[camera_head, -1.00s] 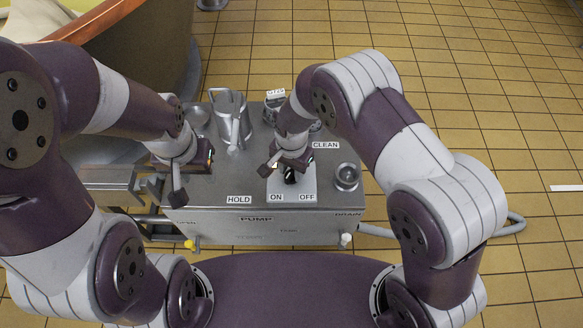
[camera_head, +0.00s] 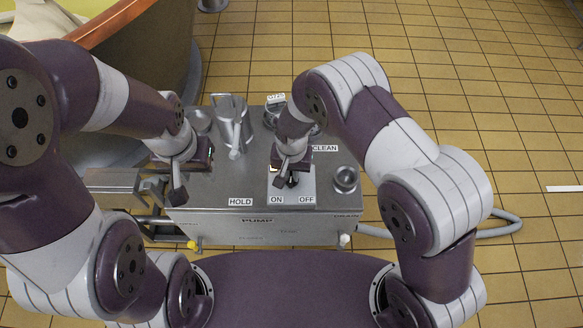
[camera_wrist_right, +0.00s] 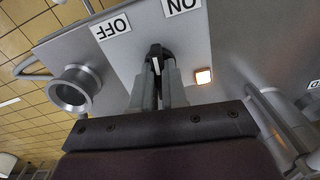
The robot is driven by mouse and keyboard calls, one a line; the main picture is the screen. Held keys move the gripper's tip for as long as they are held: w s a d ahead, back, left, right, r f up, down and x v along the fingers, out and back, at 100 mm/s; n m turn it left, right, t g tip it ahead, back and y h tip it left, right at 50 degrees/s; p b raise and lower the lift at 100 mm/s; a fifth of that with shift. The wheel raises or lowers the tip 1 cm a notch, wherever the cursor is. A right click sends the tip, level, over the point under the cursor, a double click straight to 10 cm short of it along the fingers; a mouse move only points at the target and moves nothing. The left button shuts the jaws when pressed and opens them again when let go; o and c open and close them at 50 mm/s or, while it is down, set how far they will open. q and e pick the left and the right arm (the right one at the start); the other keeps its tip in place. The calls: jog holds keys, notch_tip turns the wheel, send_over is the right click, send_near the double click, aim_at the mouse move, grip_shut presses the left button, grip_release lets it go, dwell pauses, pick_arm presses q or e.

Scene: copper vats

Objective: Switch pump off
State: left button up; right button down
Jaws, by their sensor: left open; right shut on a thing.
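The pump switch is a black knob with a white mark (camera_wrist_right: 155,56), on a pale plate (camera_head: 305,188) on the grey pump box (camera_head: 215,185). The ON label (camera_head: 277,200) and OFF label (camera_head: 307,200) sit at its front edge. My right gripper (camera_wrist_right: 158,76) is shut on the knob, its fingers on both sides of it; in the head view it comes down over the plate (camera_head: 287,178). The fingers partly hide the knob, so its exact setting is hard to tell. My left gripper (camera_head: 177,188) is open and empty over the box's left end.
An orange lamp (camera_wrist_right: 204,76) glows beside the switch. A metal cup-like fitting (camera_head: 345,178) stands to the right of the plate. A steel jug-shaped fitting (camera_head: 231,125) stands at the back. A copper vat (camera_head: 140,45) is at the back left. Tiled floor is open on the right.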

jog(key=n+p, duration=0.1)
jog(key=n, duration=0.2)
jog(key=shift+r+n, duration=0.1)
jog(key=shift+n, duration=0.2)
jog(key=shift+n+p, duration=0.85)
jog(key=shift+n, duration=0.95)
jog(key=c, duration=1.2)
grip_release()
jog(key=shift+o, duration=0.2)
notch_tip(320, 180, up, 12)
jog(key=p, duration=0.2)
jog(key=shift+r, duration=0.25)
